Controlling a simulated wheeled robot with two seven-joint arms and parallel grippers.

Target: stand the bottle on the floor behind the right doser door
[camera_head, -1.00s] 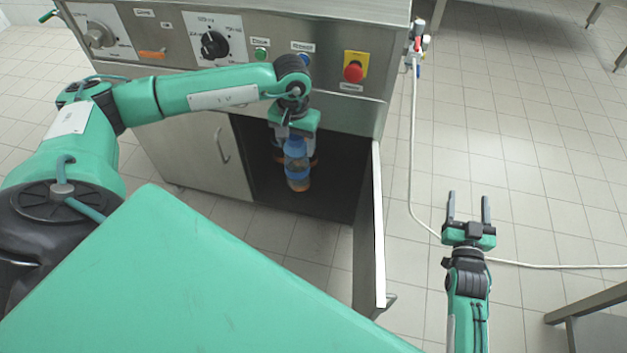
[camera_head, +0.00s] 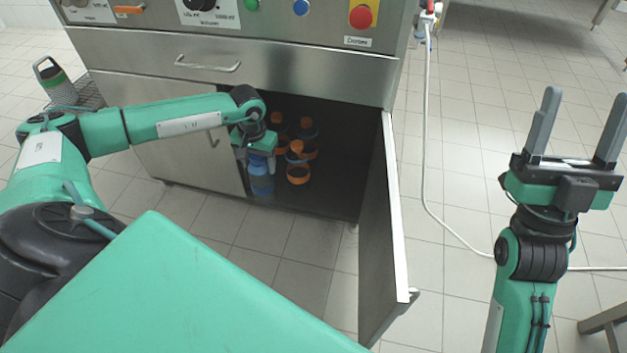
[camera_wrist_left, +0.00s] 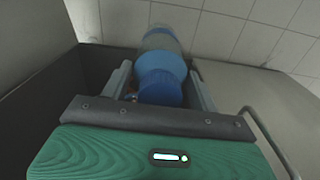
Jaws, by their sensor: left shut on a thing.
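The blue bottle (camera_head: 261,184) is held upright at the left side of the open doser compartment. My left gripper (camera_head: 258,160) is shut on its upper part. In the left wrist view, the bottle's blue cap and shoulder (camera_wrist_left: 160,82) lie between the two fingers. Its base is far from the camera, and I cannot tell whether it touches anything. The right doser door (camera_head: 378,235) stands wide open toward me. The dark compartment floor (camera_head: 330,200) is partly bare. My right gripper (camera_head: 583,110) is open and empty, to the right of the door.
A white hose (camera_head: 426,150) runs over the tiled floor at the right.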

